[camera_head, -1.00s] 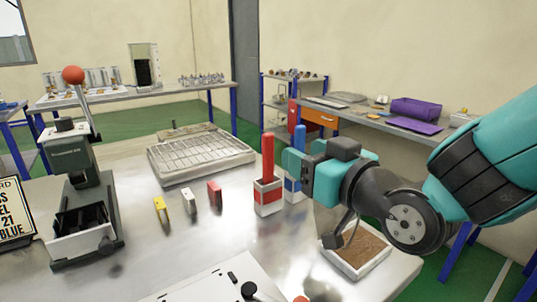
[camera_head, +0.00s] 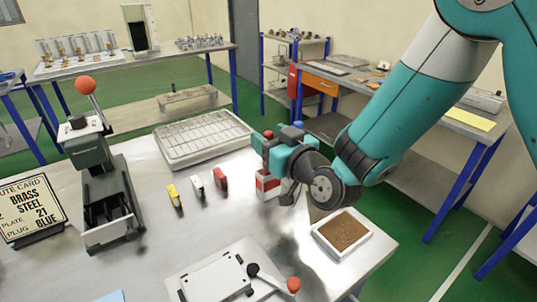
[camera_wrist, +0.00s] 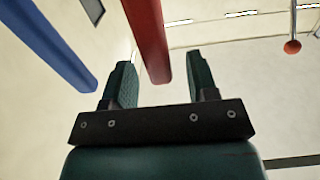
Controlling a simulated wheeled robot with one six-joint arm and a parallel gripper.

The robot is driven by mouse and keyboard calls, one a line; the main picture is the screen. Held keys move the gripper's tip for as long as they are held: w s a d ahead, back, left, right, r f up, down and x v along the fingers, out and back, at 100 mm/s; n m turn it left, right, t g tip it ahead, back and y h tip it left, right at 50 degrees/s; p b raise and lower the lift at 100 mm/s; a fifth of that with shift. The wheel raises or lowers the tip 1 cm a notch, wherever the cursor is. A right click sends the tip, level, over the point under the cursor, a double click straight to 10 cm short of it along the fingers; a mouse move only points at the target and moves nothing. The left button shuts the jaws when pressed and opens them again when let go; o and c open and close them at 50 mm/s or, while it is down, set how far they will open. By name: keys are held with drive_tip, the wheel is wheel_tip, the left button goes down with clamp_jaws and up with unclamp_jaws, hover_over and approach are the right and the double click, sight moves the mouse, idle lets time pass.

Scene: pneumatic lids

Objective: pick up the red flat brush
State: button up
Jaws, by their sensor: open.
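The red flat brush stands upright in a white and red holder (camera_head: 267,185). In the head view only the tip of its red handle (camera_head: 268,134) shows above my gripper (camera_head: 266,147); the rest is hidden. In the wrist view the red handle (camera_wrist: 150,38) reaches down between the two open fingers (camera_wrist: 160,78), with gaps on both sides. I cannot tell whether it touches either finger. The brush's bristles are out of sight.
A blue handle (camera_head: 298,125) stands close behind my gripper; it is left of the fingers in the wrist view (camera_wrist: 52,42). Small red, white and yellow blocks (camera_head: 173,195) stand to the left. A brown-filled tray (camera_head: 343,231) lies to the right.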

drive_tip(key=shift+w+a+r+p, duration=0.3)
drive_tip(key=shift+w+a+p, duration=0.25)
drive_tip(key=shift+w+p, duration=0.35)
drive_tip(key=shift+w+a+f+p, duration=0.25)
drive_tip(key=shift+p, duration=0.1)
drive_tip(key=shift+c, duration=0.2)
clamp_jaws()
